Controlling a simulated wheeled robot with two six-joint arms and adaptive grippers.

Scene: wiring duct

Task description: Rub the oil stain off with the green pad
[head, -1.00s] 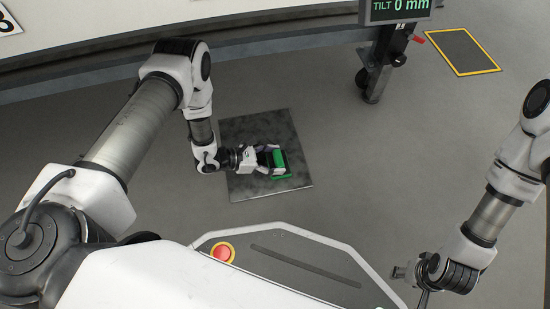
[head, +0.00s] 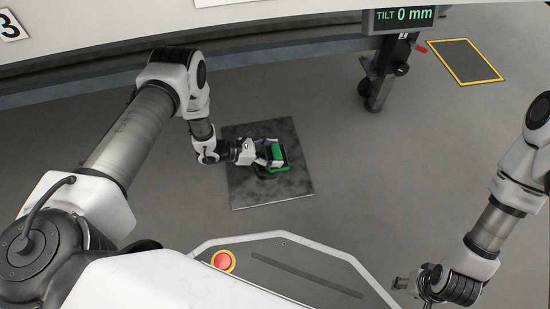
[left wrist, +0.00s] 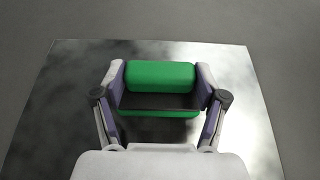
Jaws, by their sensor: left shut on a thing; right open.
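The green pad (head: 278,157) is between the fingers of my left gripper (head: 268,153), which is shut on it. In the left wrist view the green pad (left wrist: 160,77) has a dark band across its middle, and the left gripper's fingers (left wrist: 160,92) press on both its ends. The pad is over the grey metal plate (head: 242,194) on the floor; I cannot tell whether it touches. Dark smudges of the oil stain (head: 275,130) spread over the plate, and they also show in the left wrist view (left wrist: 95,75). My right gripper (head: 405,284) is open and empty at the lower right, away from the plate.
A table (head: 200,50) with a wheeled leg (head: 378,92) stands at the back. A display (head: 400,17) on it reads TILT 0 mm. A yellow-edged floor panel (head: 466,60) lies at the upper right. The floor around the plate is clear.

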